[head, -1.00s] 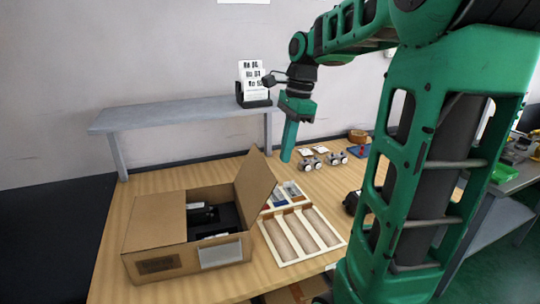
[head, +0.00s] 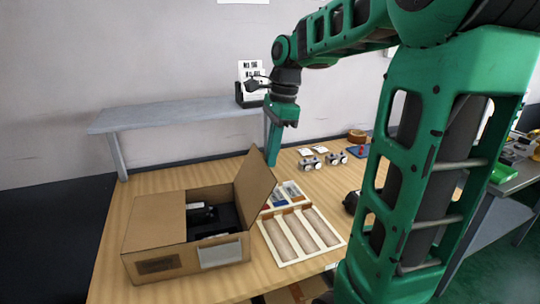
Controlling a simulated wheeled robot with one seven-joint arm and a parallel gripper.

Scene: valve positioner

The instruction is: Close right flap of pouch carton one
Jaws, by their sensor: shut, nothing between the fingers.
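The cardboard carton (head: 160,240) stands on the wooden table at the front left in the head view. Its left half is covered. Its right flap (head: 254,188) stands up, tilted a little outward to the right. Dark contents (head: 212,217) show in the open right half. My gripper (head: 272,160) points down, its fingers shut and empty, at the top right of the raised flap. The fingertips are close to the flap's upper edge; I cannot tell whether they touch it.
A wooden tray with long slots (head: 322,245) lies right of the carton, with small parts behind it. Small wheeled valve-like devices (head: 312,164) sit further back. A grey shelf (head: 180,115) with a card holder (head: 252,95) runs along the wall.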

